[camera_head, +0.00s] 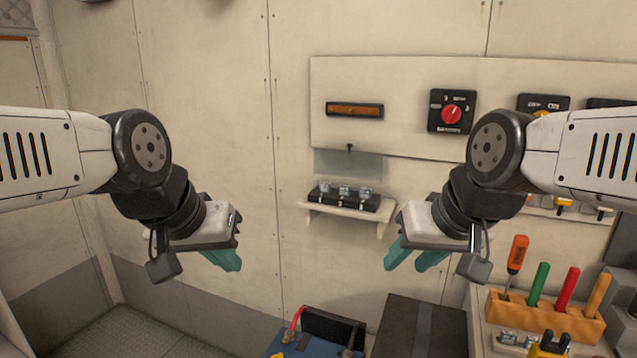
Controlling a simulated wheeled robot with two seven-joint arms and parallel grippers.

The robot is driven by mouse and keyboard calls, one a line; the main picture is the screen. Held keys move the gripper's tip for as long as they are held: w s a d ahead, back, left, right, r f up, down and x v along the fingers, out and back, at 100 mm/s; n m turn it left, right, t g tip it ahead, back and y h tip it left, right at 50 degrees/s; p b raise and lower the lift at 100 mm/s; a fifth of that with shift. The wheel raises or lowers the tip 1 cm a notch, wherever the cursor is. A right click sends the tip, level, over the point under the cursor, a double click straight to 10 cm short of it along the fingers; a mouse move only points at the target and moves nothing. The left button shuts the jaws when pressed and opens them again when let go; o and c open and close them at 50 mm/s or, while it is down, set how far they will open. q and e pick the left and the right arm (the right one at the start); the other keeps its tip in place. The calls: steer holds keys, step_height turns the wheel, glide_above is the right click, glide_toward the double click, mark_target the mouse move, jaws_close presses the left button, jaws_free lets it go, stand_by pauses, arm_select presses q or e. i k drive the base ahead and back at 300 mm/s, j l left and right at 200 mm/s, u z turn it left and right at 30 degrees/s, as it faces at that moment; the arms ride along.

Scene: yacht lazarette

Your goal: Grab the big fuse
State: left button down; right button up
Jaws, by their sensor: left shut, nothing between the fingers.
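A black holder (349,199) with several small clear and metal pieces sits on a small white wall shelf. These look like fuse parts, but I cannot tell whether one is the big fuse. My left gripper (228,262) has teal fingers, is shut and empty, and hangs in the air left of the shelf. My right gripper (413,259) hangs in the air right of the shelf, its two teal fingers apart with nothing visible between them. Neither gripper touches the holder.
A wall panel carries a red rotary switch (451,112) and a brown bar (354,110). An orange rack (545,317) with several handled tools stands at lower right. A blue battery (305,345) and a dark box (420,328) are below. Space before the shelf is clear.

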mark_target(365, 193)
steer(key=k+z, duration=0.15)
steer(key=k, duration=0.5)
steer(key=z, duration=1.85)
steer(key=k+j, duration=0.1)
steer(key=j, duration=0.45)
steer(key=k+j, duration=0.1)
steer(key=j, duration=0.45)
steer(key=k+j+z, duration=0.1)
steer(key=j, duration=0.45)
steer(key=k+j, duration=0.1)
steer(key=j, duration=0.5)
steer(key=k+j, duration=0.1)
steer(key=j, duration=0.45)
steer(key=k+j+z, duration=0.1)
steer(key=j, duration=0.45)
steer(key=k+j, duration=0.15)
steer(key=j, duration=0.35)
steer(key=k+j, duration=0.15)
steer(key=j, duration=0.4)
